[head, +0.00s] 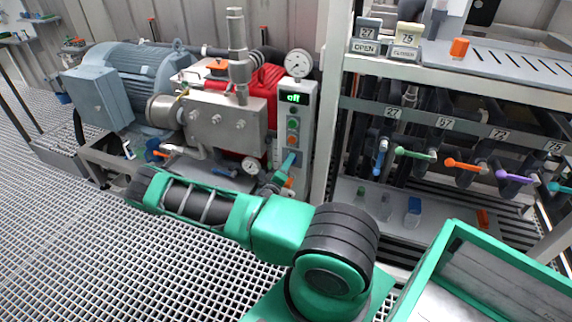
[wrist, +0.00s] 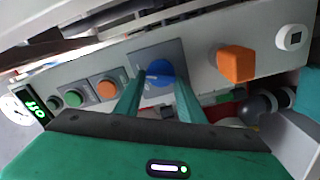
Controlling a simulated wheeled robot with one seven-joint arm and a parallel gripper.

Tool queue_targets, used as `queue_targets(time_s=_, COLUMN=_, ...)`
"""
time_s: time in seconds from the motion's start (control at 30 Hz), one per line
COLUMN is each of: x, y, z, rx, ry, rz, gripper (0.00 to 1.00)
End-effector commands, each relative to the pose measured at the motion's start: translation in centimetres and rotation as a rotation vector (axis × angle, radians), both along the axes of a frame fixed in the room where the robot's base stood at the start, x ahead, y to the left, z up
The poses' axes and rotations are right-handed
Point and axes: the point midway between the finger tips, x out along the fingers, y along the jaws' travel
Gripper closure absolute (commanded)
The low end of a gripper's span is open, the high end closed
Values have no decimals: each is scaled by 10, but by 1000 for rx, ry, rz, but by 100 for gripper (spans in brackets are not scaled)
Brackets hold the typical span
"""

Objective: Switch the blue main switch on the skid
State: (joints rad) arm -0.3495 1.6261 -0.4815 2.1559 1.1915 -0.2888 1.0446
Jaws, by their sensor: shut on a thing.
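The blue main switch (wrist: 160,72) is a round knob on a grey square plate in the wrist view. It sits on the skid's control panel (head: 296,105). My gripper (wrist: 159,84) has its two green fingers on either side of the knob and is shut on it. In the head view my gripper (head: 288,163) is at the lower part of the panel and hides the knob. The panel display (head: 294,98) is lit green and reads "off". The display also shows in the wrist view (wrist: 36,108), turned over.
The panel also bears a green button (wrist: 74,97), an orange button (wrist: 107,88) and an orange block-shaped knob (wrist: 236,63). A grey motor (head: 135,80) stands to the left. A rack with coloured valve handles (head: 415,154) is to the right. A green-rimmed bin (head: 445,245) is at front right.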

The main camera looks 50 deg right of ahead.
Motion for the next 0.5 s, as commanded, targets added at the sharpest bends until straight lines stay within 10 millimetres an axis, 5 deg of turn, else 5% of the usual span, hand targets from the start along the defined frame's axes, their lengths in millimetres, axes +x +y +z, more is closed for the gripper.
queue_targets(time_s=0.5, x=1, y=5, z=-8, rx=-158, ry=411, rz=6, gripper=86)
